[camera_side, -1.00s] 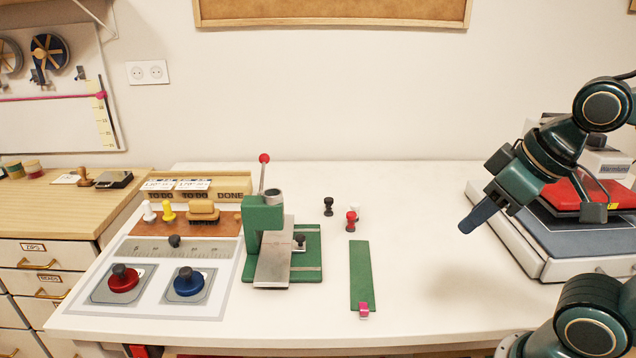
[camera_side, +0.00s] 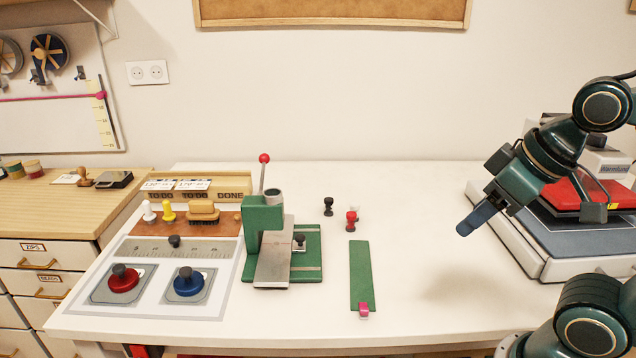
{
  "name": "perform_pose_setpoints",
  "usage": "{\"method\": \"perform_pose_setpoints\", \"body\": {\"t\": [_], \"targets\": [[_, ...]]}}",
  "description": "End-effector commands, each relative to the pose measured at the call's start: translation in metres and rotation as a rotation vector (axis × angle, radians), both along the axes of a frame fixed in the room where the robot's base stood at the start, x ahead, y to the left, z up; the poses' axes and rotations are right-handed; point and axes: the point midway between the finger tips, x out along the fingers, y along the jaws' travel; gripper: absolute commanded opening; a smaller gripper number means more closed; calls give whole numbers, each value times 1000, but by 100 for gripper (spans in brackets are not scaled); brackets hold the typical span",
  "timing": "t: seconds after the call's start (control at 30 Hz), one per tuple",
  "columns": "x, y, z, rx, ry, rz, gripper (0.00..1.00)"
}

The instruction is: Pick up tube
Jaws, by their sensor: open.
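No object in the side view can be clearly told as a tube. Small upright pieces stand on the white table: a black one (camera_side: 328,206), a red one (camera_side: 351,220), and a whitish one (camera_side: 355,210) partly hidden behind the red one. My gripper (camera_side: 464,229) is open and empty. It hangs above the right part of the table, to the right of these pieces and apart from them, with its blue fingers pointing down and left.
A green press (camera_side: 263,225) with a red-knobbed lever stands mid-table. A green strip (camera_side: 361,272) with a pink clip (camera_side: 364,308) lies to its right. A mat (camera_side: 233,283) with red and blue knobs is at left. A heat press (camera_side: 585,235) is at right. The table between strip and gripper is clear.

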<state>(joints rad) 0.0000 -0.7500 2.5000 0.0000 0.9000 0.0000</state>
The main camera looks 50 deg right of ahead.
Motion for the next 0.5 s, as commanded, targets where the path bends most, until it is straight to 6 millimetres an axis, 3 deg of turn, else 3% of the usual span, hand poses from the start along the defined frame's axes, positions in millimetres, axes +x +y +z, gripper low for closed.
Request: {"method": "perform_pose_setpoints", "body": {"t": [0.27, 0.5], "targets": [[3, 0, 2, 4, 4, -10, 51], [23, -4, 12, 36, 39, -89, 51]]}}
